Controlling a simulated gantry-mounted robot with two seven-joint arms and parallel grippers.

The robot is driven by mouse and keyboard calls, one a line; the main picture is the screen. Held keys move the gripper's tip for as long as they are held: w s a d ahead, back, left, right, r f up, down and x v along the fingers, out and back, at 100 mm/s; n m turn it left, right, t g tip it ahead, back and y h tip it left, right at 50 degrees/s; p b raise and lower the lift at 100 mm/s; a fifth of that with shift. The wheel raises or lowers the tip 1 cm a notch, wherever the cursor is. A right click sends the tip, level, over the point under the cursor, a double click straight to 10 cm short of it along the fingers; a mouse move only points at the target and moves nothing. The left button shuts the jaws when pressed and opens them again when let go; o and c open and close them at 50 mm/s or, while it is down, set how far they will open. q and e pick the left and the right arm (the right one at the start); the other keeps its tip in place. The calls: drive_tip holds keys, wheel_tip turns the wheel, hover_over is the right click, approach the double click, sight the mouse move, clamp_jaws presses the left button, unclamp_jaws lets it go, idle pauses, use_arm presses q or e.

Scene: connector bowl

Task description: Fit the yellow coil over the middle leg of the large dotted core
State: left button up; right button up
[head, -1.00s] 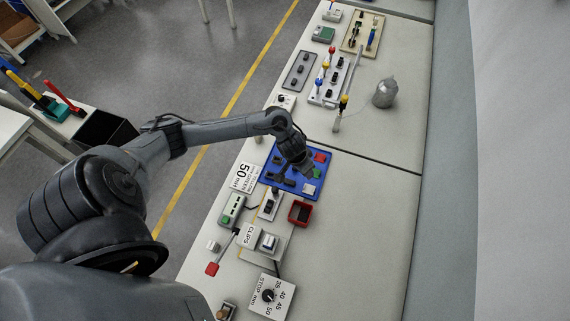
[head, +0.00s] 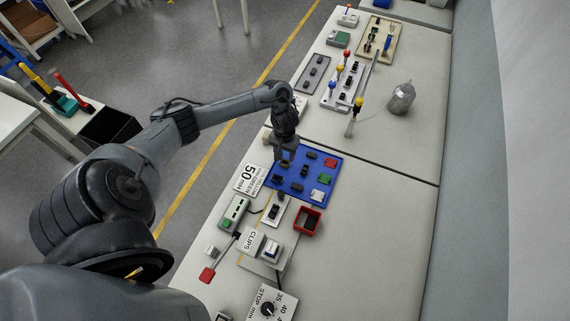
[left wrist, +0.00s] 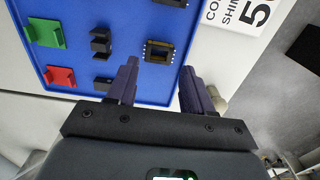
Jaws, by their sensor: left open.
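The blue tray (head: 336,168) holds small parts in rows. A dark squarish piece with yellowish edging (left wrist: 160,51) lies on the tray just beyond my fingertips in the left wrist view; I cannot tell whether it is the yellow coil, a core or both. Smaller dark pieces (left wrist: 101,43) lie left of it. My left gripper (head: 284,162) points down over the tray's upper left side. In the left wrist view its fingers (left wrist: 160,82) are apart with nothing between them. My right gripper is out of view.
A red box (head: 307,220), a white sign (head: 250,179) and a grey device (head: 234,211) stand close by. The table (head: 375,220) right of the tray is clear.

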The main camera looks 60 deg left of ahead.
sight(285, 159)
use_arm(q)
drive_tip(key=shift+f+b, duration=0.5)
drive_tip(key=shift+f, duration=1.9)
drive_tip(key=c, duration=0.8)
drive_tip(key=shift+r, duration=0.1)
